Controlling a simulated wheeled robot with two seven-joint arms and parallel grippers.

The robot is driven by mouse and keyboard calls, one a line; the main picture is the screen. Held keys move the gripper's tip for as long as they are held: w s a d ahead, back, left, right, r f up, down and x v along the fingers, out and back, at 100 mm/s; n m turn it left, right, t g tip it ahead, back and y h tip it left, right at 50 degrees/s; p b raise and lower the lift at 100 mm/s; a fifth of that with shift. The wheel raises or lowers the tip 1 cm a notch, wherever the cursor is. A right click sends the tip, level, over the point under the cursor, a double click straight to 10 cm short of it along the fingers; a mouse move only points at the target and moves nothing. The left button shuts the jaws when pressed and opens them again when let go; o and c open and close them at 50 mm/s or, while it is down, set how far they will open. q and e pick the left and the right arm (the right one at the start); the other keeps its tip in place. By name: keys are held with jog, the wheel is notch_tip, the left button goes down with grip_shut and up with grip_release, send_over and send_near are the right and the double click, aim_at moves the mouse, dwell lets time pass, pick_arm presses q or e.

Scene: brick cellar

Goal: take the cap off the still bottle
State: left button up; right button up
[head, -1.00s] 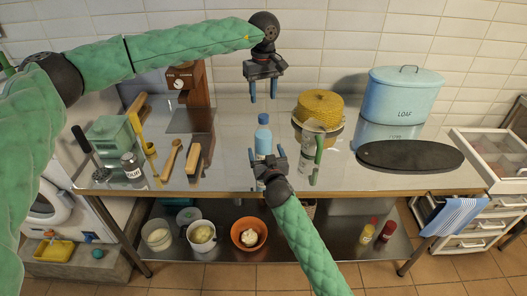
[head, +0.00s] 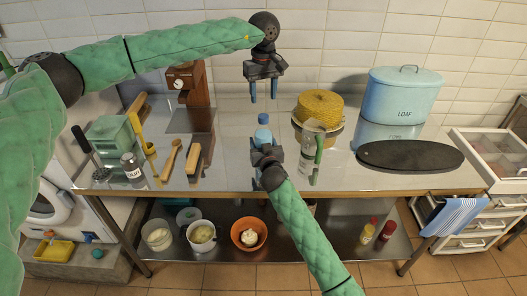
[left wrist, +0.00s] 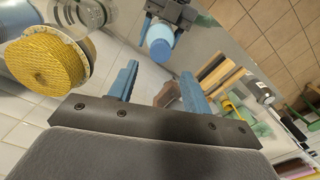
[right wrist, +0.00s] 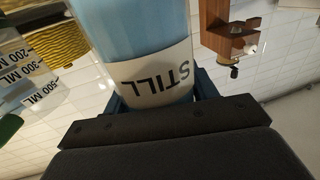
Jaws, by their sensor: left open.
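The still bottle (head: 263,136) stands upright on the steel table, light blue with a pale label reading STILL in the right wrist view (right wrist: 157,80). Its blue cap (head: 263,119) is on top and also shows in the left wrist view (left wrist: 160,38). My left gripper (head: 263,98) is open and empty, pointing down above the cap with a gap between. My right gripper (head: 266,152) is at the front of the bottle, its fingers on either side of the label. Whether they press on the bottle I cannot tell.
A glass measuring jug (head: 312,150) stands close right of the bottle, before a yellow-topped round container (head: 320,108). A blue loaf bin (head: 400,100) and a dark oval board (head: 410,155) are further right. Left are a brush (head: 194,158) and a wooden spoon (head: 171,160).

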aim_at(263, 116)
pick_arm(q)
jog(key=shift+f, duration=0.1)
pick_arm(e)
grip_shut()
pick_arm(q)
jog(key=shift+s+d+f, duration=0.1)
jog(key=shift+s+f, duration=0.15)
jog(key=shift+f, duration=0.5)
jog(key=shift+s+d+f, duration=0.1)
jog(key=shift+d+f, duration=0.15)
jog(key=shift+d, duration=0.2)
jog(key=shift+w+a+r+m, duration=0.1)
jog(key=shift+w+r+m, duration=0.05)
jog(key=shift+r+m, duration=0.35)
jog(key=shift+w+a+r+m, duration=0.1)
jog(key=shift+r+m, duration=0.3)
jog(key=shift+m, duration=0.1)
jog(key=shift+a+r+m, duration=0.1)
jog(key=shift+r+m, duration=0.1)
jog(key=shift+m, duration=0.2)
jog(key=shift+a+f+m, duration=0.1)
jog(key=shift+a+m, duration=0.15)
jog(key=shift+m, duration=0.65)
jog(key=shift+w+f, duration=0.1)
jog(key=shift+f, duration=3.85)
